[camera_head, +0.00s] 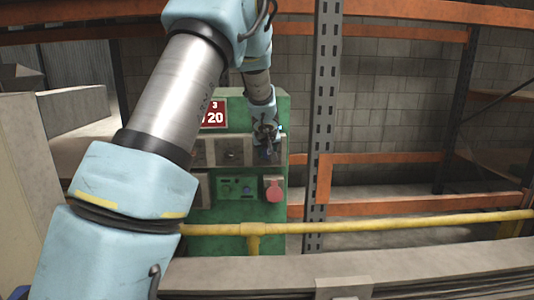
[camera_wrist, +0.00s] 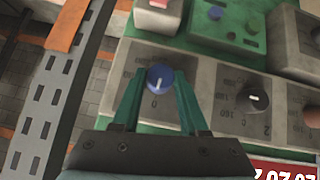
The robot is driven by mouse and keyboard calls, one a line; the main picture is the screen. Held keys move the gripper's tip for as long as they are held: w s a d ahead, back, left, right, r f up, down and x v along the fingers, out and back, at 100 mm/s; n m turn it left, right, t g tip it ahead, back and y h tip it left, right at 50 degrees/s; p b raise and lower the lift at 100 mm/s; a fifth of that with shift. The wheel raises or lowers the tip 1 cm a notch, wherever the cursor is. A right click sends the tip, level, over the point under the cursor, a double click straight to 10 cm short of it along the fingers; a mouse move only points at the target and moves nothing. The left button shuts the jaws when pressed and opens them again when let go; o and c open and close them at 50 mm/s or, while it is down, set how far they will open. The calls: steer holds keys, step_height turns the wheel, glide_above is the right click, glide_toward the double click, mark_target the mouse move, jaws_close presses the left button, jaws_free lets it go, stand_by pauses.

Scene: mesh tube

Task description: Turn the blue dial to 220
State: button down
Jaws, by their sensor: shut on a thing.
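The blue dial (camera_wrist: 160,78) sits on a grey plate (camera_wrist: 195,70) with printed numbers around it. Its white pointer line points down in the wrist view, close to the 0 mark. My gripper (camera_wrist: 160,82) has one finger on each side of the dial and is shut on it. In the head view, my gripper (camera_head: 267,143) is at the upper right of the green panel (camera_head: 240,115) and largely hides the dial.
A black dial (camera_wrist: 255,98) on its own plate is close beside the blue one. A red button (camera_head: 273,190) is below. A yellow rail (camera_head: 350,227) crosses before the panel; a grey perforated post (camera_head: 323,100) stands just to its right.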

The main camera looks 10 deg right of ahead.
steer(key=m+t+y+b, duration=0.2)
steer(key=m+y+b, duration=0.1)
steer(key=b, duration=0.4)
steer(key=d+f+m+t+y+b, duration=0.1)
steer(key=m+t+y+b, duration=0.1)
steer(key=y+b, duration=0.3)
steer(key=f+m+t+y+b, duration=0.1)
steer(key=m+y+b, duration=0.3)
steer(key=b, duration=0.5)
steer(key=shift+s+d+t+b, duration=0.2)
steer(key=shift+d+t+b, duration=0.1)
steer(key=shift+t, duration=0.2)
steer(key=m+t+b, duration=0.1)
steer(key=b, duration=0.1)
steer(key=m+t+y+b, duration=0.1)
steer(key=m+b, duration=0.1)
steer(key=shift+a+f, duration=0.1)
steer(key=shift+f, duration=0.15)
steer(key=shift+w+a+m+t+h+b, duration=0.15)
steer(key=shift+m+t+h+b, duration=1.15)
steer(key=shift+m, duration=1.15)
steer(key=shift+s+a+m+t+h+b, duration=0.1)
steer(key=shift+m+t+h+b, duration=0.8)
steer(key=shift+m+t, duration=1.2)
steer(key=shift+w+a+m+t+h+b, duration=0.15)
steer(key=shift+m+t+h+b, duration=0.95)
steer(key=shift+m, duration=1.75)
steer(key=shift+m+h, duration=0.4)
steer(key=shift+m, duration=0.2)
